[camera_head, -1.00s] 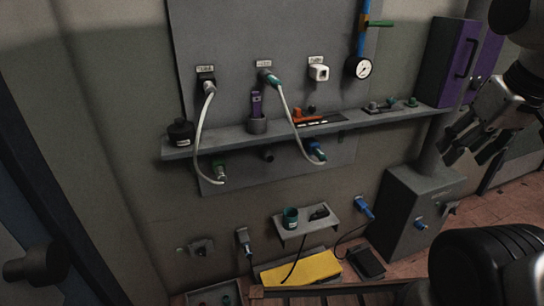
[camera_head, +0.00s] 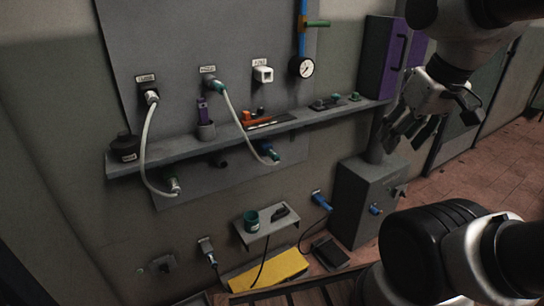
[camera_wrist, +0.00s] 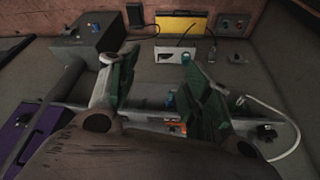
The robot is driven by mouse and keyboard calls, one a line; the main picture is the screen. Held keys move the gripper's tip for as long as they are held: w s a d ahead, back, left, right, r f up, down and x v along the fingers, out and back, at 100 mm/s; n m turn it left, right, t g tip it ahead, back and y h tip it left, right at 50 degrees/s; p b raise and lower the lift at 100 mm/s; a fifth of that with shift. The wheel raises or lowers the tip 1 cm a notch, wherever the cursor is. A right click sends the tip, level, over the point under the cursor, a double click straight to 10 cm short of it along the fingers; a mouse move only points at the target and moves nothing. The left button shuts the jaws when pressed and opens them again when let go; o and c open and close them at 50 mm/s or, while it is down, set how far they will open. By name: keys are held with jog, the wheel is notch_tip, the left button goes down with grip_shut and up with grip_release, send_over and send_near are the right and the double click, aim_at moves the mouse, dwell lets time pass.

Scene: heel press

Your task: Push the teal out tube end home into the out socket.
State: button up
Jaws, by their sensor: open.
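A white tube hangs from a teal end (camera_head: 218,87) at the middle upper socket on the grey wall panel. Its lower end (camera_head: 268,152), blue with a teal part, sits at a fitting under the shelf; a blue-teal fitting shows there in the wrist view (camera_wrist: 169,101). The labels are too small to read, so I cannot tell which socket is out. How deep either end sits is unclear. My gripper (camera_head: 402,138) is open and empty, right of the panel before the grey cabinet, apart from both ends. In the wrist view my gripper's (camera_wrist: 160,58) fingers are spread.
A second white tube (camera_head: 146,150) hangs at the left between a black upper end and a green lower one. The shelf (camera_head: 190,147) carries a purple-handled item, an orange one and a black jar. A purple box (camera_head: 385,60) and grey cabinet (camera_head: 362,195) stand right.

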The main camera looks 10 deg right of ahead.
notch_tip(320, 180, down, 8)
jog(key=w+a+g, duration=0.1)
jog(key=w+g, duration=0.1)
jog(key=g, duration=0.2)
jog(key=n+t+y, duration=0.4)
jog(key=t+y, duration=0.2)
jog(key=t, duration=1.1)
send_near(278, 159)
jog(key=x, duration=0.5)
jog(key=shift+s+a+f, duration=0.1)
jog(key=shift+f, duration=0.2)
jog(key=shift+r, duration=0.3)
